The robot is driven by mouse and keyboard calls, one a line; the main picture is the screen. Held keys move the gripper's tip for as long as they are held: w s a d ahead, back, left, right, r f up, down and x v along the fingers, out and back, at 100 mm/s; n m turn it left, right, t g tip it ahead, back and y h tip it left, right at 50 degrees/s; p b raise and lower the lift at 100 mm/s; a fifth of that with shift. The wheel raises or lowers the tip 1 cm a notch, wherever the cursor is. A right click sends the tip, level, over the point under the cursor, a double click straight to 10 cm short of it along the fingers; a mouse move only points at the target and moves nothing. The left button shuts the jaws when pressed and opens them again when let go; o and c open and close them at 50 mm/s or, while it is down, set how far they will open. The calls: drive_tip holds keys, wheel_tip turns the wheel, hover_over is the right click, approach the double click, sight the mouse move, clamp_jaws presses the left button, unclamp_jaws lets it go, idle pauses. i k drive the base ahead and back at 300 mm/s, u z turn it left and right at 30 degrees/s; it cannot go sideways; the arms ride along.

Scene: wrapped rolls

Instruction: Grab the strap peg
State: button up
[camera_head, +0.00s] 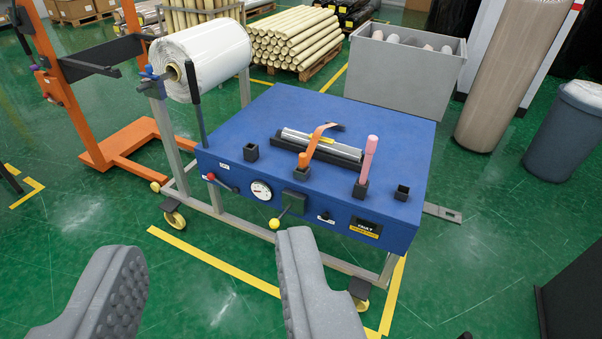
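An orange strap (321,131) arches over a silver roll (318,143) on top of a blue cart (240,125). Its near end meets an orange peg (304,157) standing in a small black socket. A pink peg (369,150) stands upright in another black socket to the right. My gripper (210,250) is open and empty, with its two grey fingers wide apart at the bottom of the view. It is in front of the cart, apart from both pegs.
Two empty black sockets (251,152) and (402,193) sit near the cart's front edge. A yellow-knobbed lever (276,222) sticks out from the front panel. A large white roll (210,60) stands left, a grey bin (400,75) behind.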

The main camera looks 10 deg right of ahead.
sight(302, 156)
drive_tip(key=u, duration=0.6)
drive_tip(key=i, duration=2.45)
drive_tip(key=z, duration=0.7)
